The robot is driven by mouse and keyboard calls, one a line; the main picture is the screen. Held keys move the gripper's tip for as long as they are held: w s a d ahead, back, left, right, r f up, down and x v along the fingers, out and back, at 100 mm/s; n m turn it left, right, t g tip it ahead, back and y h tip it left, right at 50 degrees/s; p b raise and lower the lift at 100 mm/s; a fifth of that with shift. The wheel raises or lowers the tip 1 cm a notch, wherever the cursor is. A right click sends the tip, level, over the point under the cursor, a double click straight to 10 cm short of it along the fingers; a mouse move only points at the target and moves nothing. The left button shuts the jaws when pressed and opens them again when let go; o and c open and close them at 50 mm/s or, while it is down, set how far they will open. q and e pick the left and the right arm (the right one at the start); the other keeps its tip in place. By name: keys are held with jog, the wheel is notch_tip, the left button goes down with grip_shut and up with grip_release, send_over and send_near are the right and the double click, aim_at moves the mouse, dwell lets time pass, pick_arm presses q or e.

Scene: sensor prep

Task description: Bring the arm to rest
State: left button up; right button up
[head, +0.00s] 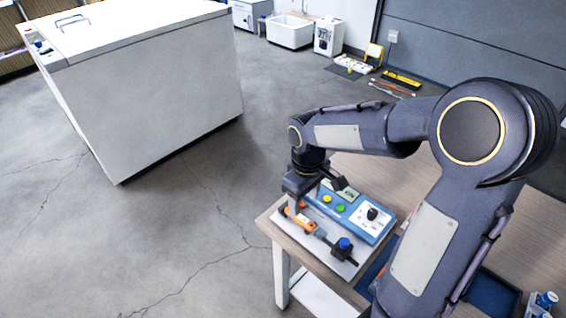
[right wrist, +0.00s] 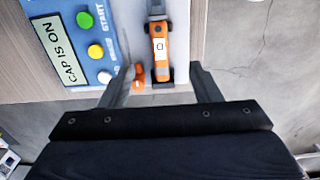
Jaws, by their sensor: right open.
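My right gripper (head: 297,200) hangs over the near left corner of the table; its jaws are open. In the right wrist view the two fingers (right wrist: 162,72) stand apart on either side of an orange and grey sensor (right wrist: 159,45), with a visible gap on each side. The sensor (head: 300,219) lies on a white board at the table's left edge. A small orange piece (right wrist: 138,76) shows by the left finger. My left gripper is out of view.
A black clamp with a blue knob (head: 344,245) stands on the board's near end. The wooden table (head: 420,180) extends right, partly hidden by my right arm. A large white chest (head: 150,90) stands at the left. The grey floor (head: 190,230) between is clear.

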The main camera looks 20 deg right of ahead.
jog(key=s+a+r+m+t+y+p, duration=0.2)
jog(key=s+r+m+p, duration=0.1)
jog(key=s+r, duration=0.3)
jog(key=s+a+r+m+t+y+p, duration=0.1)
jog(key=s+a+r+m+t+p, duration=0.1)
jog(key=s+r, duration=0.5)
jog(key=shift+s+m+t+y+p, duration=0.45)
jog(key=shift+s+m+t, duration=0.3)
jog(key=shift+s, duration=1.15)
jog(key=shift+a, duration=0.1)
